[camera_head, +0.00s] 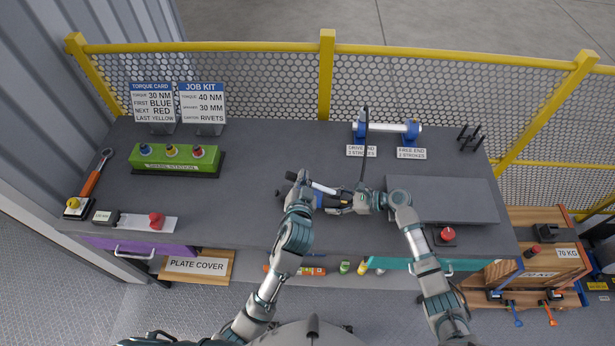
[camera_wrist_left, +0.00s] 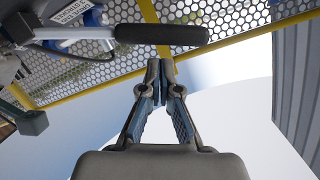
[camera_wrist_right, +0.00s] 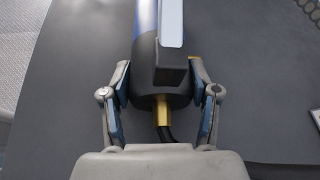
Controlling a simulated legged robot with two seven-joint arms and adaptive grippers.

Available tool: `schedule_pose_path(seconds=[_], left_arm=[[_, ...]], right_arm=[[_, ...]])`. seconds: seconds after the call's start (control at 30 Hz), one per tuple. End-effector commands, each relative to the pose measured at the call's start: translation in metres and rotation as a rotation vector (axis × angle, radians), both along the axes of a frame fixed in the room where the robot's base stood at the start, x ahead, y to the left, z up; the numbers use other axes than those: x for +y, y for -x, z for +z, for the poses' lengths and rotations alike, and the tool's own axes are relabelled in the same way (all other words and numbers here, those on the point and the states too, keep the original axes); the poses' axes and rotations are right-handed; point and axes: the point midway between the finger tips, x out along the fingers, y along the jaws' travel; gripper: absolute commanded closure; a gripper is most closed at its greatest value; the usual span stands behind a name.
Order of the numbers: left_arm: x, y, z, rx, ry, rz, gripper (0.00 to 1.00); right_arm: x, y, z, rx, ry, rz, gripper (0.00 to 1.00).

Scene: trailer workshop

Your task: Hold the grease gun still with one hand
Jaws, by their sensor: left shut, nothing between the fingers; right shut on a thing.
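The grease gun lies over the middle of the bench, with a blue barrel (camera_head: 320,199) and a silver lever (camera_head: 324,188). My right gripper (camera_head: 341,204) is shut on the grease gun from the right. In the right wrist view its fingers sit on both sides of the dark end of the barrel (camera_wrist_right: 160,88). My left gripper (camera_head: 297,180) is shut and empty near the lever's left end. In the left wrist view the lever's black grip (camera_wrist_left: 160,35) passes beyond the closed fingertips (camera_wrist_left: 160,68); I cannot tell whether they touch.
A dark hose (camera_head: 365,145) rises to a blue-ended roller (camera_head: 388,128) behind drive-end and free-end labels. A grey plate (camera_head: 442,200) and red button (camera_head: 448,233) are at right. A yellow-railed mesh fence closes the back.

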Motion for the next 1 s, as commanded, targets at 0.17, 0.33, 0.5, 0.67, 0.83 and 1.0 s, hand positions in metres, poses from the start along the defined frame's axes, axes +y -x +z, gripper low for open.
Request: schedule_pose_path(seconds=[0.17, 0.33, 0.5, 0.67, 0.83, 1.0], left_arm=[[0.003, 0.000, -0.008, 0.001, -0.001, 0.000, 1.00], [0.003, 0.000, -0.008, 0.000, -0.001, 0.000, 1.00], [0.004, 0.000, -0.010, 0.003, 0.016, -0.001, 1.00], [0.018, 0.000, -0.036, 0.029, 0.202, 0.005, 1.00], [0.027, -0.001, -0.064, 0.049, 0.413, 0.006, 1.00], [0.028, -0.002, -0.072, 0.054, 0.470, 0.006, 1.00]], right_arm=[[0.000, 0.001, -0.002, 0.004, 0.002, 0.003, 0.73], [-0.001, 0.001, -0.002, 0.004, 0.002, 0.003, 0.73], [-0.001, 0.001, -0.002, 0.004, 0.002, 0.003, 0.73], [-0.001, 0.001, -0.002, 0.004, 0.002, 0.003, 0.73], [-0.001, 0.001, -0.002, 0.003, 0.002, 0.002, 0.73], [-0.002, 0.001, -0.002, 0.004, 0.002, 0.003, 0.73]])
